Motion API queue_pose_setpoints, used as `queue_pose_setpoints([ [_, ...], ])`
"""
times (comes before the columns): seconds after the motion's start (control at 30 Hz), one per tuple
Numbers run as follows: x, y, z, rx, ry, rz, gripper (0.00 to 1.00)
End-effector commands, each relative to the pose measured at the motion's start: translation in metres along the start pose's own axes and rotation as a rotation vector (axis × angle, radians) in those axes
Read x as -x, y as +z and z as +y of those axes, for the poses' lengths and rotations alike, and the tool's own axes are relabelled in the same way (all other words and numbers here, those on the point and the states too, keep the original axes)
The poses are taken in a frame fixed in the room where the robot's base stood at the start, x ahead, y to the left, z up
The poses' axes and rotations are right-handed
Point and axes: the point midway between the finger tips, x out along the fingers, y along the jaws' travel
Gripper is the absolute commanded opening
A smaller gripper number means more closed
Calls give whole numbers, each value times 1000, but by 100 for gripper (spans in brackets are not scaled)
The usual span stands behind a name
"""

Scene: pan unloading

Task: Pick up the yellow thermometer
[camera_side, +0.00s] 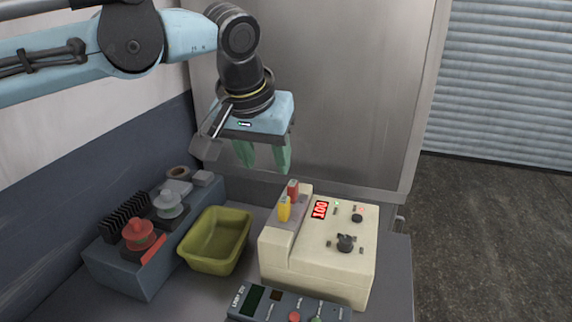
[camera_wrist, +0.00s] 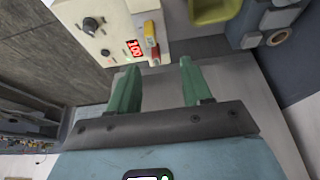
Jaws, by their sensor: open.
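The yellow thermometer (camera_side: 284,209) stands upright in the left part of the cream machine (camera_side: 330,262). A red thermometer (camera_side: 293,190) stands right behind it. In the wrist view the yellow thermometer (camera_wrist: 149,29) and the red one (camera_wrist: 154,52) show at the top, beyond my fingertips. My gripper (camera_side: 263,165) is open and empty, with green fingers pointing down. It hangs above and behind the machine, a little left of the thermometers, and touches neither. In the wrist view my gripper (camera_wrist: 158,67) has a wide gap between its fingers. The thermometers' lower ends are hidden in the machine.
An olive bin (camera_side: 216,240) stands left of the machine. A blue-grey rack (camera_side: 131,272) with red and grey spools is farther left. A dark control panel (camera_side: 285,306) lies in front. A metal wall panel (camera_side: 330,85) rises close behind my gripper.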

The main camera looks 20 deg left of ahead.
Motion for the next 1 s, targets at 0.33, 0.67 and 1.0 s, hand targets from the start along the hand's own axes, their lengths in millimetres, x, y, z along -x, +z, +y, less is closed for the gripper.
queue_pose_setpoints([
  [0.33,-26,1,20,3,-8,-6,49],
  [0.67,-69,1,19,1,-7,-5,49],
  [1.0,-105,6,15,2,-7,-5,49],
])
